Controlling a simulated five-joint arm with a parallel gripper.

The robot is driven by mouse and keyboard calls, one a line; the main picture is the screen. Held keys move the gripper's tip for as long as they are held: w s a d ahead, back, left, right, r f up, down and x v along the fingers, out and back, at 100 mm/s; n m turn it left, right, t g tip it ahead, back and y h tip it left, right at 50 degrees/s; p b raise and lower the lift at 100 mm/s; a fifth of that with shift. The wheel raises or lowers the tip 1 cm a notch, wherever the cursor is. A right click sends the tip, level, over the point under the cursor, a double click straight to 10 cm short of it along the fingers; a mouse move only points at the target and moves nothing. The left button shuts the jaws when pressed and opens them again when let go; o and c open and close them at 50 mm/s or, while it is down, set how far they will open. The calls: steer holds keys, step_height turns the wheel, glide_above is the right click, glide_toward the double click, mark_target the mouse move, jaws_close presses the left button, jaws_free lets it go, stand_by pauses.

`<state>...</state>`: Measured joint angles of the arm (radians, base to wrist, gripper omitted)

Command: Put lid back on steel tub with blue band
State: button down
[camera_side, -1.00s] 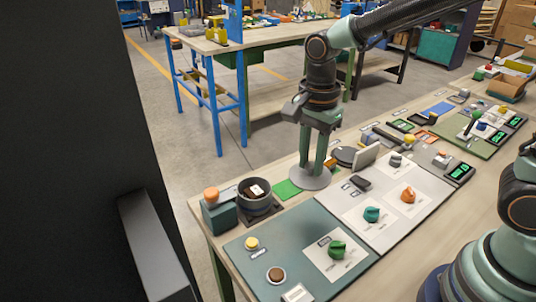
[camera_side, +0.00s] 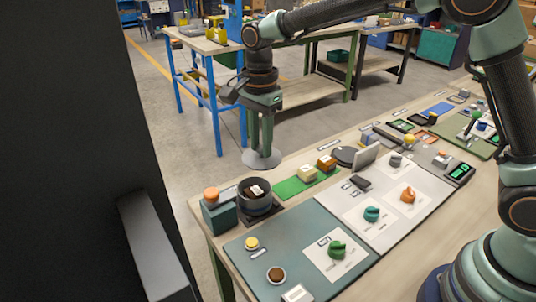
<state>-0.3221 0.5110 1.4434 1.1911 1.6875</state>
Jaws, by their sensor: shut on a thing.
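The round grey lid (camera_side: 262,161) hangs flat beneath my gripper (camera_side: 261,147), which is shut on it from above. The knob is hidden between the fingers. A dark grey round tub (camera_side: 258,207) stands open at the left end of the bench, with a small pale-and-dark item (camera_side: 256,190) inside. The lid appears above and beyond the tub's opening in the picture, clear of the rim. I cannot make out a blue band clearly on the tub.
A teal box with an orange button (camera_side: 211,195) stands close left of the tub. A green mat (camera_side: 288,188) with a yellowish block (camera_side: 307,173) and an orange-brown block (camera_side: 326,164) lies to its right. A teal panel with knobs (camera_side: 290,243) is in front.

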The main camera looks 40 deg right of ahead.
mark_target(252, 154)
steer(key=shift+w+a+f, duration=0.3)
steer(key=shift+w+f, duration=0.2)
steer(key=shift+f, duration=0.15)
steer(key=shift+w+a+f, duration=0.3)
steer(key=shift+w+f, duration=0.2)
steer(key=shift+f, duration=3.15)
steer(key=shift+f, duration=0.15)
steer(key=shift+c, duration=0.4)
jaws_free()
steer(key=shift+r, duration=3.5)
steer(key=shift+c, duration=0.3)
